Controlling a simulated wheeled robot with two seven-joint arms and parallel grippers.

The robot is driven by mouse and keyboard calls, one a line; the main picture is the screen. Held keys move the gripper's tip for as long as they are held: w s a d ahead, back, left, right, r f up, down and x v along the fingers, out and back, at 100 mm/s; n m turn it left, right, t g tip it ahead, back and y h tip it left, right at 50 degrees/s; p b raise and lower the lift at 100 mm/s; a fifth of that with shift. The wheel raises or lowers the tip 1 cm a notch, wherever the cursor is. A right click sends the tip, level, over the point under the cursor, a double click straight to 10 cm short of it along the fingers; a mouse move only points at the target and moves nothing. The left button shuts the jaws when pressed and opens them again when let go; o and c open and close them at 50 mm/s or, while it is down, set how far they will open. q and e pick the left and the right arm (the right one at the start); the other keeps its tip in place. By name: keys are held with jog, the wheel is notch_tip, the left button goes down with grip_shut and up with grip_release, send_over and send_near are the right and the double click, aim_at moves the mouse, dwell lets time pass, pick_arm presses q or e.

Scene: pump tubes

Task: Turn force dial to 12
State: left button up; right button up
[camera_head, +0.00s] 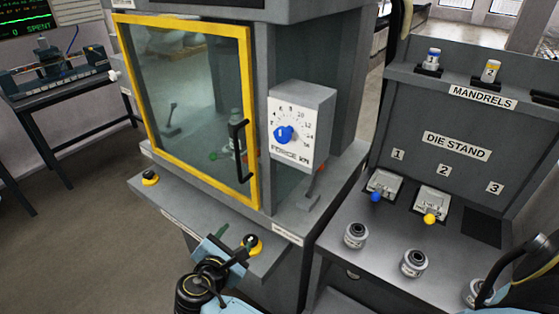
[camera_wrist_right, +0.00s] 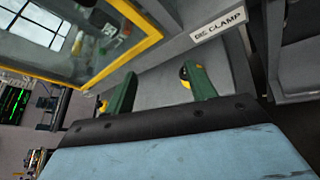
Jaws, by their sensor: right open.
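The force dial is a blue knob (camera_head: 284,134) on a white scale marked FORCE kN (camera_head: 305,150), on a grey box to the right of the press door. Its pointer appears turned towards the low numbers at the left, but the exact setting is too small to read. My right gripper (camera_head: 236,241) is open and empty, low in front of the press by the front right button, well below the dial. In the right wrist view its two green fingers (camera_wrist_right: 162,75) stand wide apart, and the dial is not visible there. My left gripper is not in view.
The yellow-framed glass door (camera_head: 250,110) has a black handle (camera_head: 238,150) beside the dial box. Yellow-and-black buttons sit on the ledge at left (camera_head: 150,177) and right (camera_head: 252,245). A lever (camera_head: 314,188) stands below the dial. The die stand (camera_head: 455,147) is at right.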

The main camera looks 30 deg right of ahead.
notch_tip(320, 180, up, 17)
jog(key=s+m+h, duration=0.1)
jog(key=m+h, duration=0.1)
jog(key=h, duration=0.2)
jog(key=m+g+h+p, duration=0.1)
jog(key=m+g+h, duration=0.1)
jog(key=g+h, duration=0.1)
send_near(281, 137)
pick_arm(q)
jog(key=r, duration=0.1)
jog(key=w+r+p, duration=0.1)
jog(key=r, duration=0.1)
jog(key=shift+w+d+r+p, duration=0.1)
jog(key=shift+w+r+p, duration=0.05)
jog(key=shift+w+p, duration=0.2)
pick_arm(e)
jog(key=x, duration=0.9)
jog(key=shift+w+d+r, duration=0.1)
jog(key=shift+d, duration=0.15)
jog(key=c, duration=0.9)
